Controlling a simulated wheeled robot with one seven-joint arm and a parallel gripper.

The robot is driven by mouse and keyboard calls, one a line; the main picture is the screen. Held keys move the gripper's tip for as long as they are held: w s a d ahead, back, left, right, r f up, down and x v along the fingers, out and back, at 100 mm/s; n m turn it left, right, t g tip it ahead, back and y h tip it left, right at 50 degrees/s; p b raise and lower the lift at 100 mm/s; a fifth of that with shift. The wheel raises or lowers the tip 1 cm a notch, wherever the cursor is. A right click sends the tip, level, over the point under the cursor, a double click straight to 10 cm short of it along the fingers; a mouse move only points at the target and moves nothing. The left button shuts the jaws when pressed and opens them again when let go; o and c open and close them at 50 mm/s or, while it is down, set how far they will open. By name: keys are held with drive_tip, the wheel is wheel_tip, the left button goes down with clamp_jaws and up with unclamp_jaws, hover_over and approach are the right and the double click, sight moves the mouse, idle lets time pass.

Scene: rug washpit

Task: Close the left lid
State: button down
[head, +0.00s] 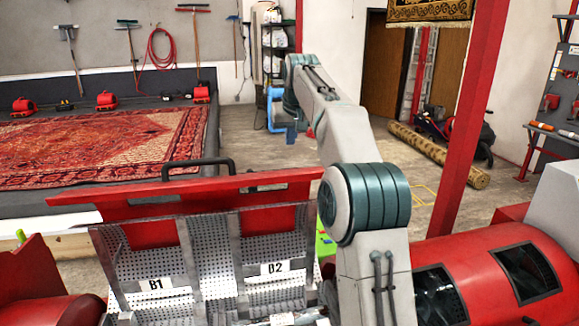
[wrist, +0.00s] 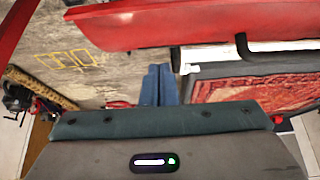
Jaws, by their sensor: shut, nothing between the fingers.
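The left lid (head: 130,208) is a long red panel with a black bar handle (head: 198,163). It stands raised behind the perforated metal drum (head: 210,250), which is marked B1 and B2 and lies exposed. In the wrist view the red lid (wrist: 150,28) crosses the top, with its black handle (wrist: 242,46) at the right. My gripper (wrist: 159,72) is shut and empty, its two blue fingers side by side. They are apart from the lid in that picture. In the head view my arm reaches out beyond the lid, to the right of the handle.
A red cover with dark windows (head: 490,270) lies over the machine's right part. A red post (head: 468,120) rises to the right of my arm. A patterned rug (head: 100,145) lies in the pit behind. A rolled rug (head: 440,155) lies on the otherwise fairly open floor.

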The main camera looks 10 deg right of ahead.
sight(290, 175)
drive_tip(key=p+x, duration=0.1)
drive_tip(key=x, duration=0.8)
drive_tip(key=shift+w+f, duration=0.1)
drive_tip(key=shift+f, duration=0.2)
drive_tip(key=s, duration=0.2)
drive_tip(key=shift+s, duration=0.3)
drive_tip(key=shift+s+f, duration=0.2)
drive_tip(key=shift+s, duration=0.5)
drive_tip(key=shift+f+b, duration=0.15)
drive_tip(key=shift+b, duration=0.25)
